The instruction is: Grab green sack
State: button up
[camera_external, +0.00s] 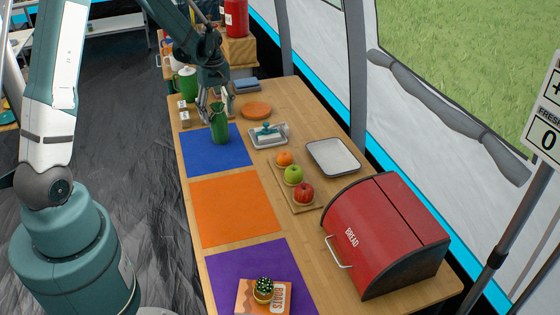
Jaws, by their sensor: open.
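The green sack (219,129) stands upright near the back of the blue mat (207,160). My gripper (217,112) points down over it with its fingers open, close to the sack's upper part. Part of the sack's top is hidden by the fingers. I cannot tell whether the fingers touch the sack.
A green jug (186,82) and small shakers (184,118) stand left of my gripper. An orange round board (256,110) and a dish with a teal-handled thing (268,135) are to the right. The orange mat (235,208) is clear. A red bread box (385,235) stands front right.

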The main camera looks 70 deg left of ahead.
aim_at(219, 123)
jog(key=shift+f, duration=0.15)
jog(key=shift+f+b, duration=0.6)
jog(key=shift+f, duration=1.9)
jog(key=shift+c, duration=0.6)
jog(key=c, duration=1)
